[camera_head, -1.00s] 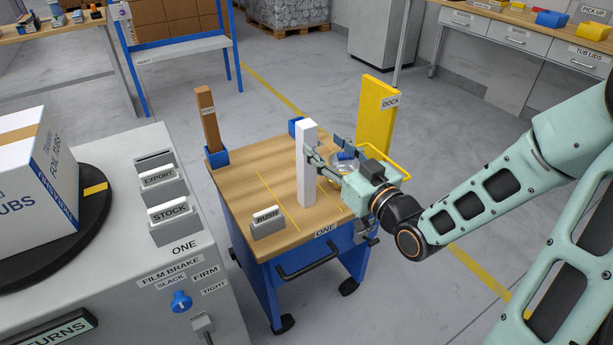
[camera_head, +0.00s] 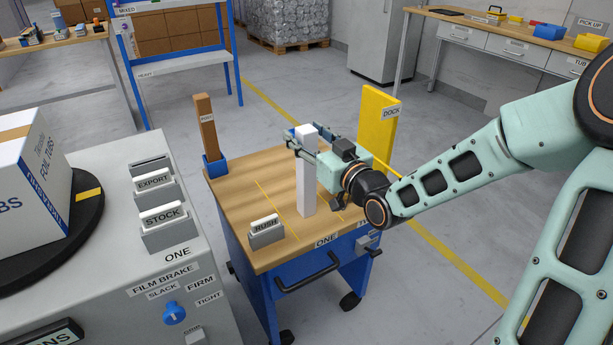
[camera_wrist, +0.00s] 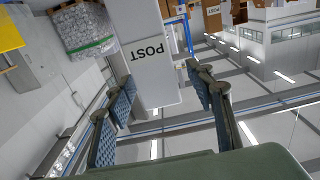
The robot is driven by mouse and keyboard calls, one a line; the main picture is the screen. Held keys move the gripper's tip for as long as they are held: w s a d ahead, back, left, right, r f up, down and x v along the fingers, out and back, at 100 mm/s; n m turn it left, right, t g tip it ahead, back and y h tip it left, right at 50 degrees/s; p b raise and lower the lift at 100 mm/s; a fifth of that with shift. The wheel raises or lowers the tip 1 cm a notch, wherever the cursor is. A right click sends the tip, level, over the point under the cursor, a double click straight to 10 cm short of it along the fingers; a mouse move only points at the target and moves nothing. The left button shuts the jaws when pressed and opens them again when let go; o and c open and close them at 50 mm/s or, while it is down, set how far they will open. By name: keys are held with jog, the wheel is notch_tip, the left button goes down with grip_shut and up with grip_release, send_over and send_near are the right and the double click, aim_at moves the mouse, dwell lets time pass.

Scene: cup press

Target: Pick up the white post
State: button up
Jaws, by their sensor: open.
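The white post (camera_head: 306,178) stands upright on the wooden top of the cart (camera_head: 285,228), near its middle. In the wrist view the post (camera_wrist: 152,75), lettered POST, reaches down between my two finger pads. My gripper (camera_head: 300,139) is open, with its fingers on either side of the post near its upper end. The wrist view shows my gripper (camera_wrist: 165,105) with a gap between the right finger and the post; the left finger is close to the post, and I cannot tell if it touches.
A brown post (camera_head: 207,128) stands in a blue holder (camera_head: 216,166) at the cart's back left corner. A grey RUSH holder (camera_head: 266,232) sits at the front left. A yellow DOCK panel (camera_head: 375,128) rises behind my gripper. A grey machine (camera_head: 110,230) stands left of the cart.

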jog(key=shift+c, duration=0.5)
grip_shut()
jog(key=shift+r, duration=0.15)
